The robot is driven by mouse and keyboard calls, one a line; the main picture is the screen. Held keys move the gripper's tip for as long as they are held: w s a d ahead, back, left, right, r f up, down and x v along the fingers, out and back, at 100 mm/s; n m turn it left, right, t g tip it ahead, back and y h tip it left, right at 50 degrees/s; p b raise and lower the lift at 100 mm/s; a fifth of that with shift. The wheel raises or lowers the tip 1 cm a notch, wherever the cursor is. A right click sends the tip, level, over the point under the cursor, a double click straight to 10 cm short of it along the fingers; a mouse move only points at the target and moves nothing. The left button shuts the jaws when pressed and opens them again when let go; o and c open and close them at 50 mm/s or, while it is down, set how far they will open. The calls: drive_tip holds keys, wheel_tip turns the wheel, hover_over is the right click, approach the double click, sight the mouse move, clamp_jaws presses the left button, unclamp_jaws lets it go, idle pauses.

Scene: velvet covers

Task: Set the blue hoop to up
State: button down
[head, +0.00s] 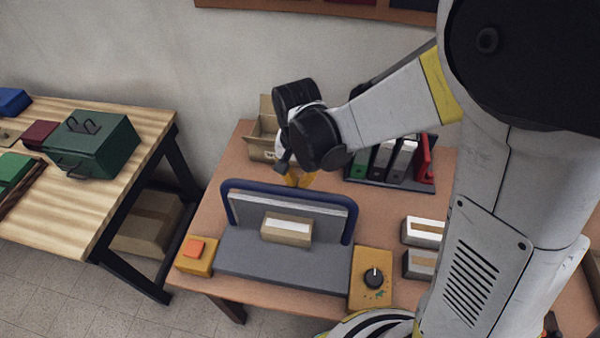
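The blue hoop (290,190) is a dark blue U-shaped bar on a grey base (240,259) on the brown table. It stands raised around a grey plate, its top bar running across above the plate. A small cardboard box with a white label (287,230) is on the base in front of the plate. My gripper (298,180) shows as yellow fingers pointing down, just above or behind the middle of the top bar. I cannot tell whether it touches the hoop. The finger tips are partly hidden, so their opening is unclear.
A yellow box with an orange button (195,253) sits left of the base, a yellow box with a black knob (374,278) right. An open carton (263,140) and a binder rack (398,160) stand behind. A green toolbox (95,145) is on the left table.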

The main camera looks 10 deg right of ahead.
idle(0.3)
drive_tip(key=shift+s+a+r+t, duration=0.1)
drive_tip(key=shift+s+a+t, duration=0.1)
drive_tip(key=shift+s, duration=0.15)
drive_tip(key=shift+s+a+r+t, duration=0.1)
drive_tip(key=shift+s+t, duration=0.1)
drive_tip(key=shift+s, duration=0.15)
drive_tip(key=shift+w, duration=0.1)
